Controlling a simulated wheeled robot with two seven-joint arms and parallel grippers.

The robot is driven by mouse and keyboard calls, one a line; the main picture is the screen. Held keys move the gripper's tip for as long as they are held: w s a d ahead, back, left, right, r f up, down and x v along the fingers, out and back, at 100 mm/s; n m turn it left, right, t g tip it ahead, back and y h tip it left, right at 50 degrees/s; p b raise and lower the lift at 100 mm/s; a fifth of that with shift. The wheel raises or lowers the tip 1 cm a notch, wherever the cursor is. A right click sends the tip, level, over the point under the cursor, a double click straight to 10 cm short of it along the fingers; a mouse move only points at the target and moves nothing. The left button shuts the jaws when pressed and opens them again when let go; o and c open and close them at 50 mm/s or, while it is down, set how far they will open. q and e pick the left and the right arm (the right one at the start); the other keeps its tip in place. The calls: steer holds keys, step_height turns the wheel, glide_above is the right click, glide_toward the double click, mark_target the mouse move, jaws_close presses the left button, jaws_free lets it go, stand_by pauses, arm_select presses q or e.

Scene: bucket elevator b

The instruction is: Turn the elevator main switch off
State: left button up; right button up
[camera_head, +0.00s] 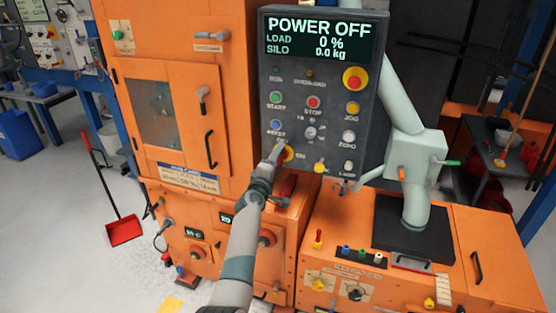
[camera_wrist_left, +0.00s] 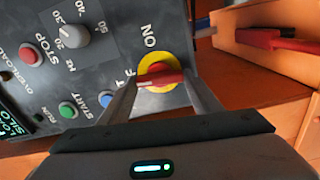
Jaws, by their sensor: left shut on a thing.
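The main switch is a red handle on a yellow disc (camera_head: 288,154) low on the dark control panel (camera_head: 325,175). In the left wrist view the red handle (camera_wrist_left: 165,79) lies level across the disc, with a pale mark at its left end. The ON label is above it, and a partly hidden label ending in F is to its left. My left gripper (camera_wrist_left: 160,82) is shut on the handle, one finger at each end. In the head view the left gripper (camera_head: 281,152) covers part of the switch. The panel display (camera_head: 320,38) reads POWER OFF, load 0 %, silo 0.0 kg. My right gripper is not visible.
Start (camera_head: 275,97), stop (camera_head: 313,102) and reset (camera_head: 275,126) buttons and a dial (camera_head: 310,132) sit above the switch. A red emergency button (camera_head: 355,78) is at upper right. An orange machine cabinet (camera_head: 225,130) stands left, and an orange housing (camera_head: 490,225) with a grey pipe stands right.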

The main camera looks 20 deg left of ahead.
arm_select(q)
steer(key=shift+n, duration=0.7)
steer(key=o, duration=1.1)
steer(key=shift+s, duration=0.1)
steer(key=s+p, duration=0.2)
steer(key=s, duration=0.3)
steer(key=s+p, duration=0.3)
steer(key=s, duration=0.3)
steer(key=s+p, duration=0.2)
steer(key=s, duration=0.4)
steer(key=shift+s+a+p, duration=0.15)
steer(key=shift+a+p, duration=0.15)
steer(key=shift+p, duration=0.1)
